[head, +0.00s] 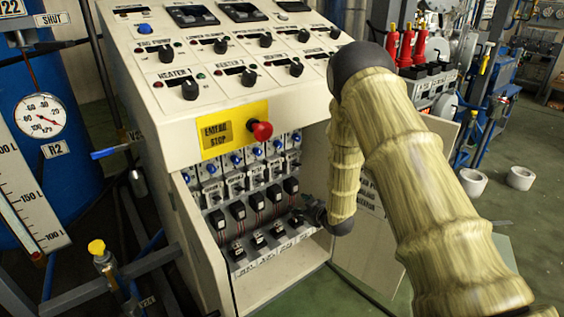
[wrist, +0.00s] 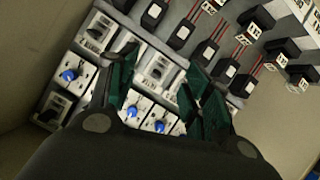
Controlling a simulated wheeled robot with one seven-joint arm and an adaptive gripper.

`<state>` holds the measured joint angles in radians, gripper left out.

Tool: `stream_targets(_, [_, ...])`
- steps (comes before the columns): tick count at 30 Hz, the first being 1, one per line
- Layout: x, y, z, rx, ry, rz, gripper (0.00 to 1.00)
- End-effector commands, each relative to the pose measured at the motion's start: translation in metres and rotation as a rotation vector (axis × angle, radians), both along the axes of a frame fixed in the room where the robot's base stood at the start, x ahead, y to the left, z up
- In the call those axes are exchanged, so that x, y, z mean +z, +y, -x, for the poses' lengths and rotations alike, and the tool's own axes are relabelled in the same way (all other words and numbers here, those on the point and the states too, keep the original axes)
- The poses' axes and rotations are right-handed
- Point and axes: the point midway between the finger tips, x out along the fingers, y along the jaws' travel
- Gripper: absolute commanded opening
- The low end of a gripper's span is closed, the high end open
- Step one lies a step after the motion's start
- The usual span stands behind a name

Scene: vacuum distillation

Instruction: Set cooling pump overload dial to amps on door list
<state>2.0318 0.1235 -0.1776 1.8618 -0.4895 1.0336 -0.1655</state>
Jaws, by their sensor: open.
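Several blue overload dials (head: 236,159) sit in a row at the top of the open lower bay of the control cabinet (head: 180,143). Blue dials also show in the wrist view, one (wrist: 70,75) left of my gripper and others (wrist: 158,126) between its fingers. Which dial is the cooling pump's cannot be read. My gripper (wrist: 163,92) is open, its dark green fingers over the white modules and apart from each other. In the head view my gripper (head: 316,212) is at the bay's right side, partly hidden by my arm. The door list (head: 368,190) is mostly hidden behind my arm and unreadable.
Black relays (head: 255,202) with red wires fill the bay below the dials. A red emergency stop button (head: 261,130) juts out above the bay, below the sloping knob panel (head: 225,60). Blue-handled pipework (head: 105,153) stands close on the left.

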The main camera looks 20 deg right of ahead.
Motion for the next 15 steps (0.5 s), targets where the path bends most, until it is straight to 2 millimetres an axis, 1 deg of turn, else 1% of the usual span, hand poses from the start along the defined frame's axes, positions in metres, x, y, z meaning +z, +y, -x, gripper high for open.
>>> stream_targets(1, [-0.002,-0.005,-0.018,0.020,-0.052,0.015,0.49])
stream_targets(6, [0.031,-0.019,-0.070,0.096,-0.215,0.076,0.49])
stream_targets(9, [0.052,-0.026,-0.095,0.139,-0.306,0.113,0.49])
stream_targets(12, [0.073,-0.033,-0.114,0.177,-0.385,0.149,0.49])
stream_targets(15, [0.092,-0.037,-0.127,0.207,-0.447,0.180,0.49])
